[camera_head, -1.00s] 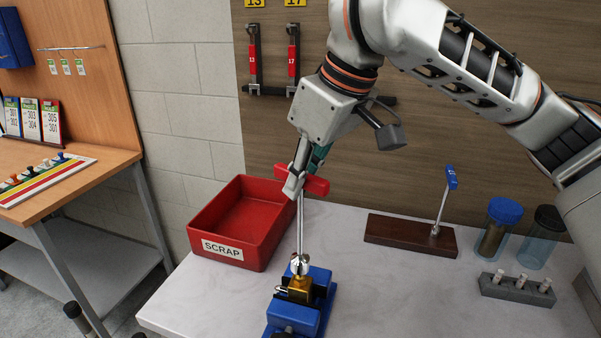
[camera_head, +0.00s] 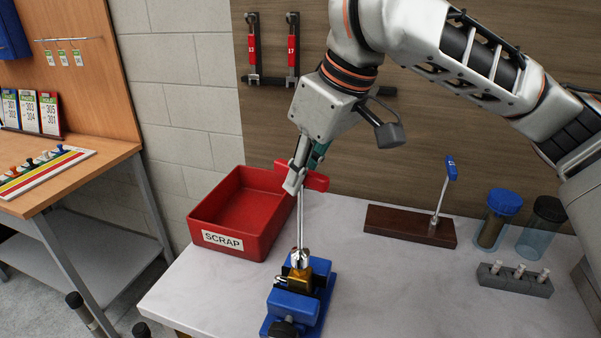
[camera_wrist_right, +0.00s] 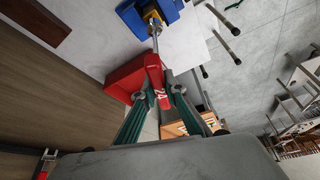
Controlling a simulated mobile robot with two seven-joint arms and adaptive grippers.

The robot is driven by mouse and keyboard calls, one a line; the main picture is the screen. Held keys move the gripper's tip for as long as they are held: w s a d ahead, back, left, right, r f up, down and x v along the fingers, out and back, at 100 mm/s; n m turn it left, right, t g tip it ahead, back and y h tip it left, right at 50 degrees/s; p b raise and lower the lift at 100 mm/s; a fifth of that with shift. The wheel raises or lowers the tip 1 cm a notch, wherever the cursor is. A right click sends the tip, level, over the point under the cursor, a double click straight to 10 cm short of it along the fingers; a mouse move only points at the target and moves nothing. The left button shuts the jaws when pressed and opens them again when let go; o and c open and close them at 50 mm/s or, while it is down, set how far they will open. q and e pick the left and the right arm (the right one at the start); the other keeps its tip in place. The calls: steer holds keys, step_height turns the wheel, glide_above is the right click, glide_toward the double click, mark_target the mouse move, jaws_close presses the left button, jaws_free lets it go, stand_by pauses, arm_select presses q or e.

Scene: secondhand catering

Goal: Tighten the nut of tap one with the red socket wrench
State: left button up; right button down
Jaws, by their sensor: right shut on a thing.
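My right gripper (camera_head: 302,178) is shut on the red handle of the red socket wrench (camera_head: 316,181). The wrench stands about upright, and its shaft runs down to the tap (camera_head: 299,277), a brass body clamped in a blue vise (camera_head: 293,306). The shaft's lower end is at the top of the tap; the nut itself is hard to make out there. In the right wrist view the wrench handle (camera_wrist_right: 155,82) bears the number 24 and sits between the green-sided fingers. The left gripper is not in view.
A red SCRAP bin (camera_head: 234,240) stands left of the wrench. A blue-handled wrench (camera_head: 451,169) stands in a dark wooden block (camera_head: 385,222) at right. Lidded jars (camera_head: 498,220) and a small grey rack (camera_head: 514,282) are further right. The right front tabletop is clear.

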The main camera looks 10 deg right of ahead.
steer(key=shift+f, duration=0.25)
stand_by(0.7)
steer(key=shift+f, duration=0.95)
stand_by(0.8)
stand_by(0.7)
steer(key=m+h, duration=0.1)
steer(key=m, duration=0.2)
steer(key=m+t+h, duration=0.1)
steer(key=m, duration=0.1)
steer(key=shift+m, duration=0.4)
